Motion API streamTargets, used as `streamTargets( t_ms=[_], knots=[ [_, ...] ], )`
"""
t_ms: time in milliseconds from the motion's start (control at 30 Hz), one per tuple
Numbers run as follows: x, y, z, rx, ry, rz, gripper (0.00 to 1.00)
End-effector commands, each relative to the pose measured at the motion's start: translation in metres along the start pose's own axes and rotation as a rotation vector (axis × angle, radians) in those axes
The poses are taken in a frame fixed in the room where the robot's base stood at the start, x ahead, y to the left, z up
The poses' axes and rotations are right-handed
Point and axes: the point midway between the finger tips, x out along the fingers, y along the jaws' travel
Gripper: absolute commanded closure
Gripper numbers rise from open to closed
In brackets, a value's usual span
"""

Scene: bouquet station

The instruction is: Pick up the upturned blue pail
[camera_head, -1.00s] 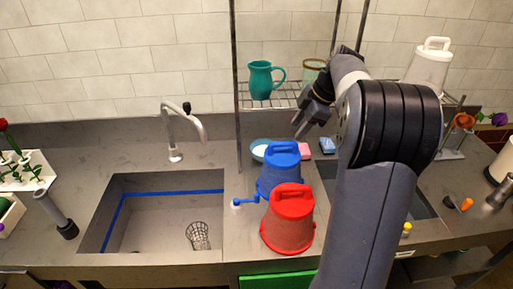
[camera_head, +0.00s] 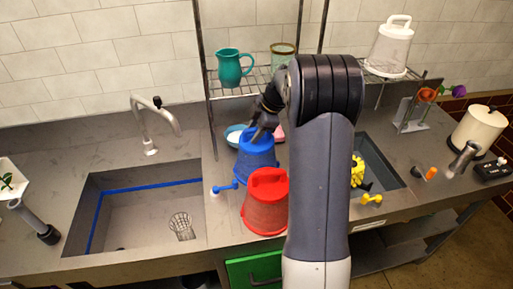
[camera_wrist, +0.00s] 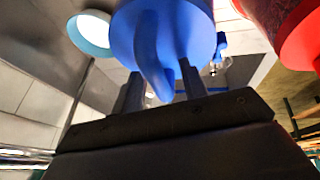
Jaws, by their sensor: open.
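The upturned blue pail (camera_head: 256,166) stands on the counter strip between the two sinks, its handle at the top. My gripper (camera_head: 260,132) is at the top of this pail, coming from behind. In the wrist view, my open gripper (camera_wrist: 163,82) has one finger on each side of the blue pail's (camera_wrist: 165,30) raised handle. The handle stands between the fingers; I cannot tell whether either touches it.
An upturned red pail (camera_head: 266,210) stands right in front of the blue one. A pale blue bowl (camera_head: 235,136) is behind it. A wire shelf above holds a teal pitcher (camera_head: 232,68) and an upturned white pail (camera_head: 390,48). Sinks lie left and right.

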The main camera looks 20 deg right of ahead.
Motion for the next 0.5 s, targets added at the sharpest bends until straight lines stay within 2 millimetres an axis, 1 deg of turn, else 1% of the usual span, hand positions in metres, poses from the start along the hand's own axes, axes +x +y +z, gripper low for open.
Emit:
streamTargets(
  t_ms=[200,500],
  knots=[
    [0.0011,0.0001,0.0001,0.000,0.000,0.001,0.59],
    [0.0007,0.0001,0.0001,0.000,0.000,0.001,0.83]
  ],
)
